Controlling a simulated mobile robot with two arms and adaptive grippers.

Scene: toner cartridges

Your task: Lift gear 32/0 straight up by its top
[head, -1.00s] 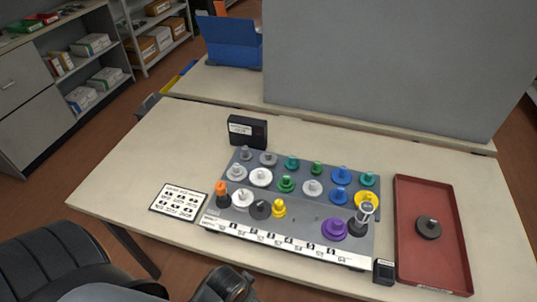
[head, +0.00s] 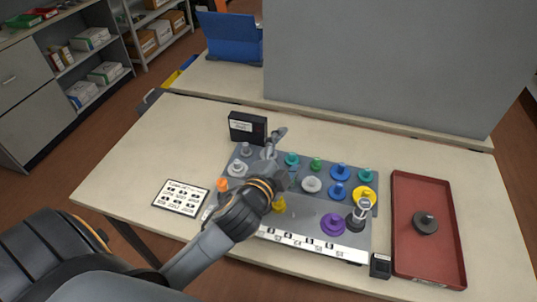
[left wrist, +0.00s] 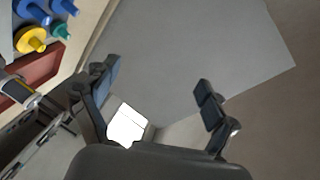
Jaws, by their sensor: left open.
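Several coloured gears with knobs stand on a grey board (head: 300,215) in the head view. They include a purple gear (head: 333,224), a yellow gear (head: 362,196), a blue gear (head: 340,172) and a white gear (head: 311,185). I cannot read which one is 32/0. My left gripper (head: 274,143) is open and empty over the back left of the board; its arm hides several gears there. In the left wrist view the two fingers (left wrist: 160,90) are spread with nothing between them. My right gripper is not in view.
A red tray (head: 456,245) at the right holds a dark gear (head: 425,222). A black box (head: 247,128) stands behind the board, close to my left gripper. A symbol card (head: 181,197) lies left of the board. A grey panel (head: 380,65) rises behind.

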